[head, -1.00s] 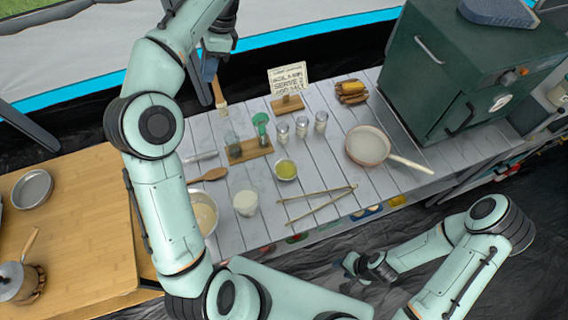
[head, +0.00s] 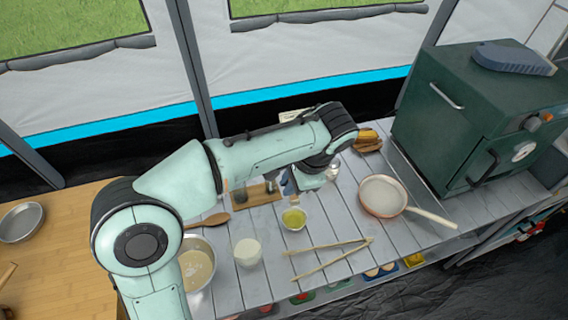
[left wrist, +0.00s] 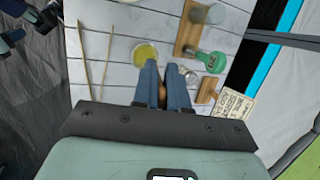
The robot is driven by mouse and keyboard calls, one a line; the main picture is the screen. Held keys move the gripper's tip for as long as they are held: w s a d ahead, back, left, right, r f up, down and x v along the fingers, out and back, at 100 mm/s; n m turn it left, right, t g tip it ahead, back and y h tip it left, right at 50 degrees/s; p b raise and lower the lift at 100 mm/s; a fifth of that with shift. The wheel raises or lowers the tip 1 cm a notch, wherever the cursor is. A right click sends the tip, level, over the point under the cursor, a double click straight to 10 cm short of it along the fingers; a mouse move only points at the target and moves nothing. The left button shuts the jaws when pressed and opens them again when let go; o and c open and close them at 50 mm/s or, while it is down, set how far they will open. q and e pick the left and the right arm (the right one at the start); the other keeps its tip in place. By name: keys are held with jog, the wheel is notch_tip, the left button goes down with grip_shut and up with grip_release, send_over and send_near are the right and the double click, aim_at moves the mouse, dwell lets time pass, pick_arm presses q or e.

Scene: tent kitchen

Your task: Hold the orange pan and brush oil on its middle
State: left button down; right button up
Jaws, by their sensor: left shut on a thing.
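The orange pan (head: 382,197) lies flat on the slatted table at the right, with a pale inside and its handle (head: 433,217) pointing to the lower right. My left gripper (head: 290,185) is just behind the small bowl of yellow oil (head: 294,218), left of the pan. In the left wrist view, its blue fingers (left wrist: 164,70) are shut on the brush (left wrist: 162,95), whose brown handle shows between them. The bristles are hidden. The oil bowl (left wrist: 145,54) is left of the fingers there.
A green oven (head: 480,120) stands behind the pan. A white cup (head: 248,252) and a batter bowl (head: 198,265) stand left. A wooden block with a green-topped item (left wrist: 208,60) and a sign (left wrist: 232,107) are near the gripper.

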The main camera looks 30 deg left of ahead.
pick_arm(q)
jog(key=shift+s+d+f, duration=0.1)
jog(key=shift+f, duration=0.05)
notch_tip(320, 180, down, 8)
jog(key=b, duration=0.6)
pick_arm(e)
notch_tip(320, 180, down, 6)
jog(key=s, duration=0.1)
jog(key=shift+s+f, duration=0.2)
jog(key=shift+s, duration=0.15)
pick_arm(q)
jog(key=shift+r, duration=0.3)
pick_arm(e)
jog(key=shift+r, duration=0.15)
pick_arm(q)
notch_tip(320, 180, up, 6)
jog(key=p, duration=0.5)
jog(key=shift+f, duration=0.15)
pick_arm(e)
jog(key=r, duration=0.1)
jog(key=w+r, duration=0.1)
jog(key=r, duration=0.3)
jog(key=shift+w+r, duration=0.15)
jog(key=shift+w, duration=0.25)
jog(key=shift+r, duration=0.1)
dwell(0.4)
